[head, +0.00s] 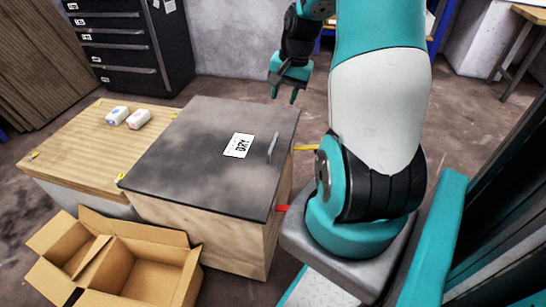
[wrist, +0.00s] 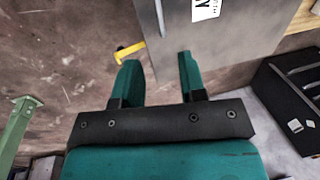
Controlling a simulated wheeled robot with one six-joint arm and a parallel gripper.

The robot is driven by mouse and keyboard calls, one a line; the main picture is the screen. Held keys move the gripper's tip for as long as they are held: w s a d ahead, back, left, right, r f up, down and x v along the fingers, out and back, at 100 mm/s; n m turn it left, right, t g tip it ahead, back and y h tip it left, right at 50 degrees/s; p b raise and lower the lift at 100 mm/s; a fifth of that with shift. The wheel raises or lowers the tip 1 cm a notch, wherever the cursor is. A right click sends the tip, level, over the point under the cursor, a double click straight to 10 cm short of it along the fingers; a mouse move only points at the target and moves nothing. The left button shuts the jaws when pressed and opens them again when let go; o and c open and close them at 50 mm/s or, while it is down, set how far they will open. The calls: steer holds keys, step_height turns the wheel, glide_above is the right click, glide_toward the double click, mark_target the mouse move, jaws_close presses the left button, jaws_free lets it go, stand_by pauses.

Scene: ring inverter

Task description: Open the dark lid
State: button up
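The dark lid (head: 200,150) lies flat and closed on a wooden box (head: 215,235) in the head view. It carries a white label (head: 238,145) with dark lettering and a grey bar handle (head: 273,147) near its right edge. In the wrist view the lid (wrist: 235,35) shows at the top, with part of the handle (wrist: 160,15). My gripper (head: 284,97) hangs in the air beyond the lid's far right corner, apart from the handle. In the wrist view my gripper (wrist: 158,65) has its two fingers spread with nothing between them.
A light wooden lid (head: 75,140) to the left carries two small white packages (head: 127,117). An open cardboard box (head: 125,265) stands in front. A black drawer cabinet (head: 130,45) stands behind. A yellow tab (head: 305,147) and a red tab (head: 282,208) stick out on the box's right side.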

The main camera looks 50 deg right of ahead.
mark_target(272, 145)
steer(key=w+f+b, duration=0.1)
steer(key=f, duration=0.4)
steer(key=w+f+b, duration=0.1)
steer(key=f+b, duration=0.1)
steer(key=f, duration=0.4)
steer(key=w+a+f+b, duration=0.1)
steer(key=f+b, duration=0.1)
steer(key=f, duration=0.4)
steer(key=shift+f, duration=0.2)
jaws_close()
